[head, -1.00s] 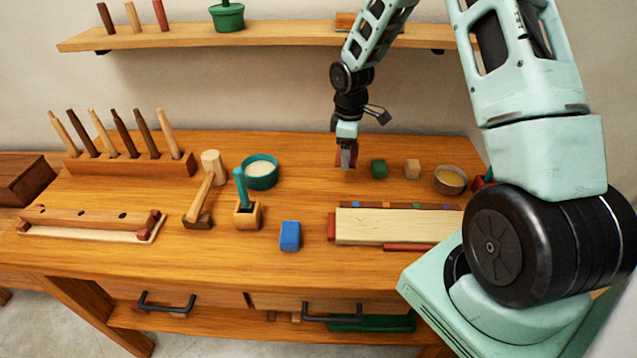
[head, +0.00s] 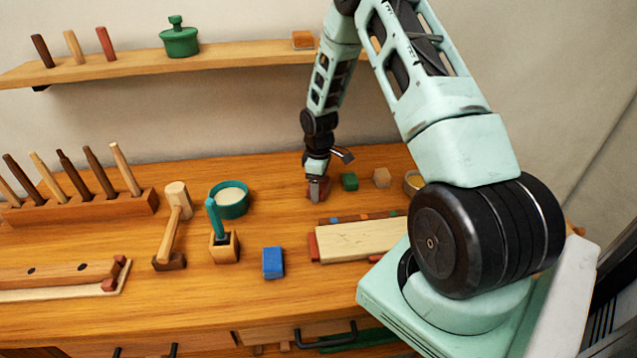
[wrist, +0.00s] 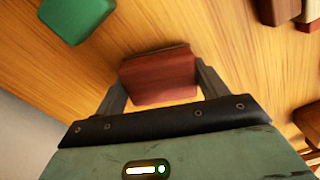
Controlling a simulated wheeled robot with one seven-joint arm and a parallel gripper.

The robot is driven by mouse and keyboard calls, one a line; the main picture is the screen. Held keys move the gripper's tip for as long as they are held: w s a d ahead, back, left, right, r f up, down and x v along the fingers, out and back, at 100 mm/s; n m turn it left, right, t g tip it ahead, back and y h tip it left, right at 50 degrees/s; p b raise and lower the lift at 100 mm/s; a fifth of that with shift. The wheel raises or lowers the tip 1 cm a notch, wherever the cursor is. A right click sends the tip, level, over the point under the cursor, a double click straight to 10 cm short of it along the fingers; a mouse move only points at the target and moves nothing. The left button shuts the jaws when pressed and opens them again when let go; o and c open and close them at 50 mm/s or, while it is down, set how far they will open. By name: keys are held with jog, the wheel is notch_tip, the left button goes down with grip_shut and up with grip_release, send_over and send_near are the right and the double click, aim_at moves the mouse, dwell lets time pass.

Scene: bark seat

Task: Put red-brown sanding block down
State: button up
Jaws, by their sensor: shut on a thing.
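The red-brown sanding block (wrist: 158,76) sits between the two fingers of my gripper (wrist: 160,84) in the wrist view. The fingers are shut on its sides. In the head view my gripper (head: 318,187) points down at the back of the wooden bench (head: 330,290), left of a small green block (head: 349,181). The held block (head: 311,190) is partly hidden by a finger there. It is at or very near the bench top; I cannot tell whether it touches.
The green block also shows in the wrist view (wrist: 78,16). A tan block (head: 381,177) stands right of it. A pale board (head: 355,241) and a blue block (head: 273,263) lie in front. A green bowl (head: 230,203) is to the left. Bare wood surrounds the held block.

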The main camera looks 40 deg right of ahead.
jog(key=shift+f, duration=0.2)
jog(key=shift+f+b, duration=0.3)
jog(key=shift+f, duration=0.1)
